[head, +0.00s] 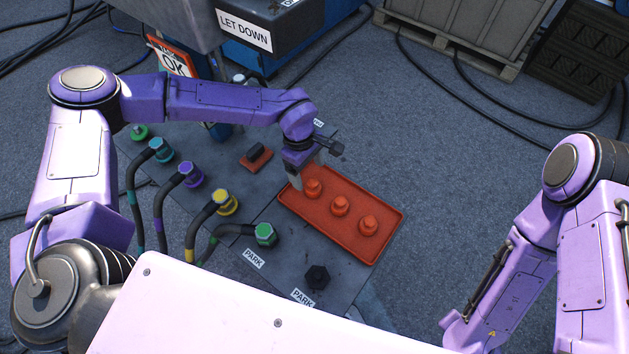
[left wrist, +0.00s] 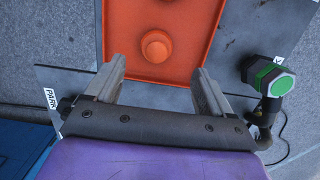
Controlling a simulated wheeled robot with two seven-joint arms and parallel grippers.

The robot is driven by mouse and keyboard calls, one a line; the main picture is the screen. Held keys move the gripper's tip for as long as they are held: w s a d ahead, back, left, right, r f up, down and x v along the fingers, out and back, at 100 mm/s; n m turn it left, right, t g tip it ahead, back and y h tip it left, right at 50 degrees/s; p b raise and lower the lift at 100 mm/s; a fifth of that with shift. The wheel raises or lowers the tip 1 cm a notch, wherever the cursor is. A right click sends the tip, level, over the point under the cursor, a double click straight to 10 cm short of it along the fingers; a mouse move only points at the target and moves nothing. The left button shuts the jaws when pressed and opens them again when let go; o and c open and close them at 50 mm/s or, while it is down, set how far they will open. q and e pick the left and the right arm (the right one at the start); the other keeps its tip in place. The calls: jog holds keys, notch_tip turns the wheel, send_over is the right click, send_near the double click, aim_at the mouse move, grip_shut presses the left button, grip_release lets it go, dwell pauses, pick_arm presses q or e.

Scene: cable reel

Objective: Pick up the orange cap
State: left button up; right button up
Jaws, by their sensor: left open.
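Three orange caps stand in a row in an orange tray (head: 385,213): a near-left cap (head: 313,188), a middle cap (head: 340,205) and a right cap (head: 368,225). My left gripper (head: 311,178) is over the tray's left end, close to the near-left cap. In the left wrist view, the gripper (left wrist: 157,85) is open and empty, its two fingers apart. One orange cap (left wrist: 156,46) lies ahead of the fingertips, roughly centred between them, with the tray (left wrist: 125,65) around it. My right gripper is not in view; only its arm shows at the right.
Several capped cable connectors, including a yellow one (head: 226,202) and a green one (head: 265,234), line the panel left of the tray. A black hex piece (head: 318,277) sits by a PARK label (head: 303,298). A dark block on a red base (head: 256,157) stands behind. Floor right of the tray is clear.

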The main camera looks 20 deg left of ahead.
aim_at(313, 181)
pick_arm(q)
jog(key=f, duration=0.3)
jog(key=d+f+p, duration=0.1)
jog(key=f, duration=0.2)
jog(key=shift+d+f, duration=0.2)
jog(key=c, duration=1.2)
